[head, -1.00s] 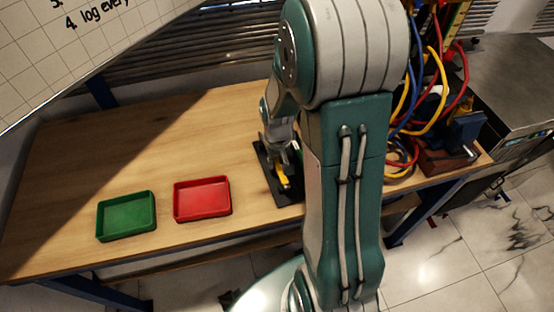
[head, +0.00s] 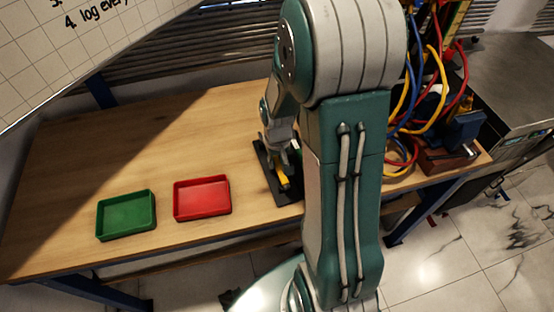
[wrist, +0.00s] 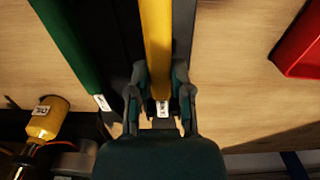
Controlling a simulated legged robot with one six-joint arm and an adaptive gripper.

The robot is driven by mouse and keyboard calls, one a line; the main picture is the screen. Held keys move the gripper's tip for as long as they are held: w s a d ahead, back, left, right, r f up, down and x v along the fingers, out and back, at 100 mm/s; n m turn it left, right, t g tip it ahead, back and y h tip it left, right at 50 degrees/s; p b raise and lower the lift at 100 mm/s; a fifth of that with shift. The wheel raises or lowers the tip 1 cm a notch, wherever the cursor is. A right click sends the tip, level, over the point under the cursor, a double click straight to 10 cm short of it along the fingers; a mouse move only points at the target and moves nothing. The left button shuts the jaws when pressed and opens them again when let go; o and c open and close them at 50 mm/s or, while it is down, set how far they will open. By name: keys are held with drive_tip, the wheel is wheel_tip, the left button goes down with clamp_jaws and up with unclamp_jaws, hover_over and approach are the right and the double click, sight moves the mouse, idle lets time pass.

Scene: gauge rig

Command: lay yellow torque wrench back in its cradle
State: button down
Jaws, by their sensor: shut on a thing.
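The yellow torque wrench (wrist: 156,40) runs up from between the fingers of my gripper (wrist: 160,98) in the wrist view, with a small white label near its lower end. My gripper is shut on it. A black cradle base (wrist: 118,45) lies under and beside the wrench. In the head view the black base (head: 262,160) lies on the table, with my gripper (head: 283,172) over it and a bit of yellow showing. I cannot tell whether the wrench touches the cradle. A green bar (wrist: 70,40) with a white label lies left of the wrench. Much of the cradle is hidden by my arm.
A red tray (head: 202,212) and a green tray (head: 126,232) stand on the wooden table (head: 180,140) to the left. Coloured cables (head: 415,110) and a vise-like block (head: 455,140) are at the right. A yellow cylinder (wrist: 48,118) shows in the wrist view.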

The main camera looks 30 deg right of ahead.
drive_tip(key=shift+f, duration=0.5)
drive_tip(key=shift+c, duration=2.2)
unclamp_jaws()
wheel_tip(320, 180, up, 12)
drive_tip(key=s+a+r+n+t, duration=0.2)
drive_tip(key=s+a+r+t, duration=0.3)
drive_tip(key=s+a+r, duration=0.6)
wheel_tip(320, 180, up, 2)
drive_tip(key=shift+s+r+t, duration=0.1)
drive_tip(key=shift+s+t, duration=0.2)
drive_tip(key=shift+s, duration=0.45)
